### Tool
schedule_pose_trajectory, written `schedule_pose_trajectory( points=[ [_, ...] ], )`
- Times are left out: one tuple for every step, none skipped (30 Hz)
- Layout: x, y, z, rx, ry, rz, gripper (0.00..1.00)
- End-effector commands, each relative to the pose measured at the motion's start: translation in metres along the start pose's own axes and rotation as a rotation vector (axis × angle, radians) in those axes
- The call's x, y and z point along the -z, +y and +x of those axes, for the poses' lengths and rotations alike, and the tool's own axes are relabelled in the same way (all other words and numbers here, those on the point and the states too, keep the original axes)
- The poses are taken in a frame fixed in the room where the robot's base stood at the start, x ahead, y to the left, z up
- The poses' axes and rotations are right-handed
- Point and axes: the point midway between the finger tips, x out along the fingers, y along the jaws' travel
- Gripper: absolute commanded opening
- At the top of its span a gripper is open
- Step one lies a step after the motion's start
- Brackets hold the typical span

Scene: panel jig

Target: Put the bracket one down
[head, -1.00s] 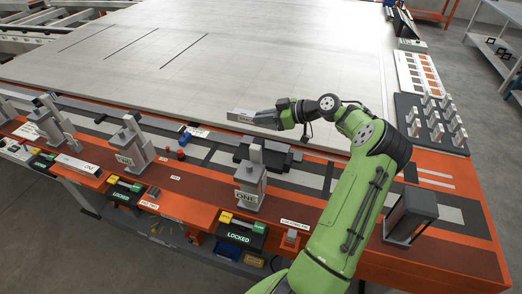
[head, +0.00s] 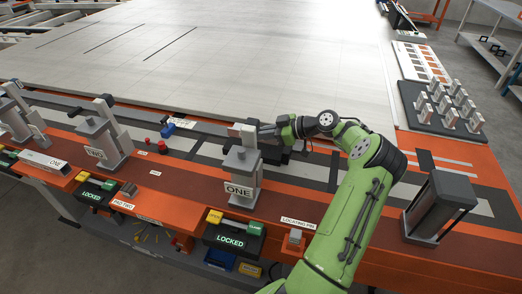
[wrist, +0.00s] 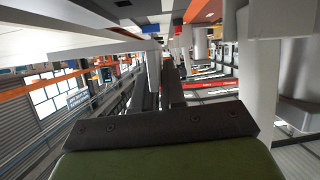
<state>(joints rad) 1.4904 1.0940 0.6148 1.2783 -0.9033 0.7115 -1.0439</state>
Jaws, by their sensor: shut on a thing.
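My gripper (head: 264,134) is low over the near edge of the panel, right behind the grey clamp labelled ONE (head: 240,170). It is shut on the bracket, a pale grey bar. The clamp's upper part covers most of the bracket in the head view, so I cannot tell whether it touches the surface below. The wrist view shows the dark gripper plate (wrist: 160,127) with pale grey shapes beyond it; the bracket's outline is not clear there.
Another pale bar labelled ONE (head: 44,162) lies on the orange ledge at left. The clamp labelled TWO (head: 102,140) stands left of clamp ONE. A LOCKED switch box (head: 234,235) is in front. A dark tray of upright blocks (head: 445,105) is at right. The panel (head: 230,65) is clear.

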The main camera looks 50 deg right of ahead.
Motion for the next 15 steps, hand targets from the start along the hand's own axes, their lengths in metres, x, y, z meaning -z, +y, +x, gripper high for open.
schedule_pose_trajectory(
  points=[
    [-0.011,-0.001,0.005,0.001,0.001,0.001,0.00],
    [-0.015,-0.001,0.007,0.001,0.001,0.001,0.00],
    [-0.021,-0.002,0.009,0.000,0.001,0.000,0.00],
    [-0.026,-0.002,0.011,0.000,0.001,0.001,0.00],
    [-0.032,-0.003,0.014,0.000,0.002,0.001,0.00],
    [-0.041,-0.004,0.017,0.000,0.002,0.001,0.00],
    [-0.046,-0.004,0.020,0.000,0.002,0.002,0.00],
    [-0.051,-0.004,0.021,0.000,0.002,0.001,0.00],
    [-0.054,-0.004,0.023,0.000,0.002,0.000,0.00],
    [-0.054,-0.004,0.023,-0.001,0.001,-0.001,0.00],
    [-0.054,-0.004,0.022,-0.001,0.001,-0.001,0.00],
    [-0.053,-0.004,0.022,-0.001,0.001,-0.002,0.00],
    [-0.053,-0.004,0.022,-0.001,0.001,-0.002,0.00],
    [-0.052,-0.004,0.022,-0.001,0.001,-0.002,0.00],
    [-0.052,-0.004,0.022,-0.001,0.001,-0.002,0.00]
  ],
)
